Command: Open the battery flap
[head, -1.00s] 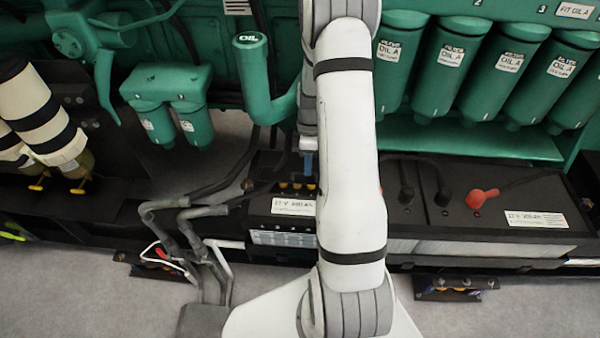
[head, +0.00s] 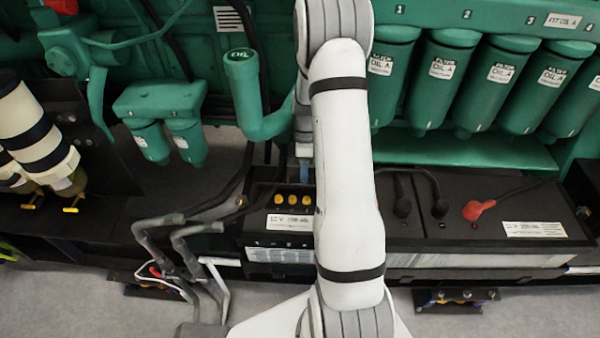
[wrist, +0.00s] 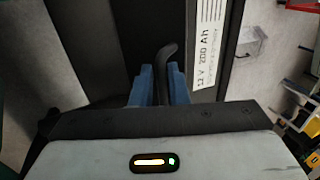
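The left battery (head: 262,240) is a black box with a white label and yellow caps (head: 293,198) showing on its top. Its label also shows in the wrist view (wrist: 209,45). In the wrist view a dark curved bar (wrist: 168,62), which looks like the flap's handle, stands between the blue fingers of my gripper (wrist: 160,88) and fills the gap. The fingers look closed on it. In the head view only a bit of blue finger (head: 304,152) shows, behind my arm. The flap's panel is mostly hidden, so its exact angle cannot be told.
A second battery (head: 450,225) with black and red terminal caps lies to the right. Green oil filters (head: 445,75) and a green oil filler pipe (head: 250,95) stand above.

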